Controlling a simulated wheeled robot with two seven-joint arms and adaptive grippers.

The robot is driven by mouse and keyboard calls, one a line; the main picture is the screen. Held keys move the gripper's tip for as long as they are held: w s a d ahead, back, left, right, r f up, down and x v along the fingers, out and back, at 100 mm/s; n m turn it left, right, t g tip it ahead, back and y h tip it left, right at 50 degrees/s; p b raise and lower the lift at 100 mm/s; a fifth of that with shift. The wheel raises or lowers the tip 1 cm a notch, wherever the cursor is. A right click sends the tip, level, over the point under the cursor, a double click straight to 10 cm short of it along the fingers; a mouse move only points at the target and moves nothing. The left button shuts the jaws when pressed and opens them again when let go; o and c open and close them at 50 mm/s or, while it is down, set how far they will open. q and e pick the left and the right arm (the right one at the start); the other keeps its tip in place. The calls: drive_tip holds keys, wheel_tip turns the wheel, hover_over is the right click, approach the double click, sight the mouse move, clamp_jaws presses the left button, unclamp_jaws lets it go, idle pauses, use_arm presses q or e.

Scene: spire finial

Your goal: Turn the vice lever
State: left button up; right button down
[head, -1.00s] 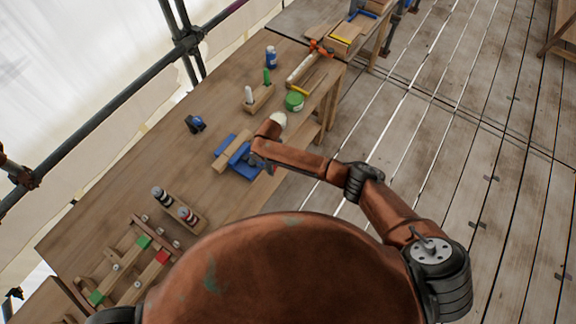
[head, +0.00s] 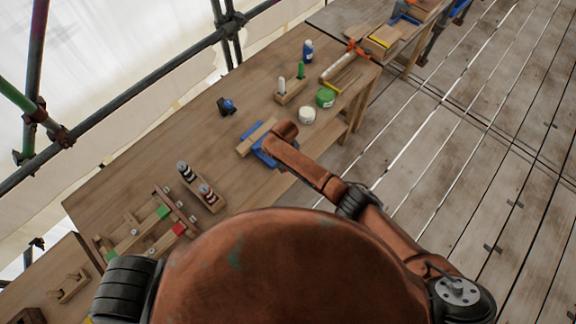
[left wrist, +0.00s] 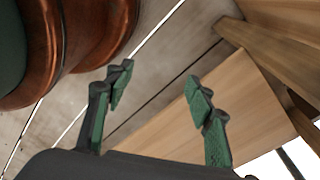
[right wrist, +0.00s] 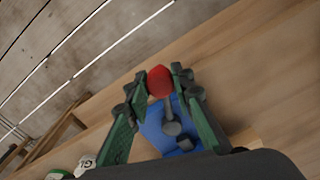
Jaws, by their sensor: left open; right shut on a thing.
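The blue vice (head: 262,150) sits at the front edge of the workbench (head: 140,165), with a wooden piece (head: 257,137) across its top in the head view. In the right wrist view the vice (right wrist: 155,130) lies below my right gripper (right wrist: 160,82). That gripper is shut on the red knob (right wrist: 160,82) of the grey vice lever (right wrist: 172,122). In the head view my right arm hides the lever. My left gripper (left wrist: 157,82) shows only in the left wrist view, open and empty, with the floor and a wooden board behind it.
A white tub (head: 307,116), a green tub (head: 325,97) and a blue bottle (head: 308,50) stand beyond the vice. A rack of bottles (head: 203,190) and a wooden frame with coloured blocks (head: 150,225) lie nearer. Scaffold poles (head: 125,95) run along the left.

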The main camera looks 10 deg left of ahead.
drive_tip(key=shift+a, duration=0.25)
drive_tip(key=c, duration=2.2)
unclamp_jaws()
drive_tip(key=o, duration=0.5)
drive_tip(key=shift+o, duration=0.2)
drive_tip(key=shift+d, duration=0.1)
drive_tip(key=shift+r, duration=0.2)
use_arm(q)
drive_tip(key=shift+w, duration=0.65)
use_arm(e)
wheel_tip(320, 180, up, 12)
drive_tip(key=shift+f, duration=0.15)
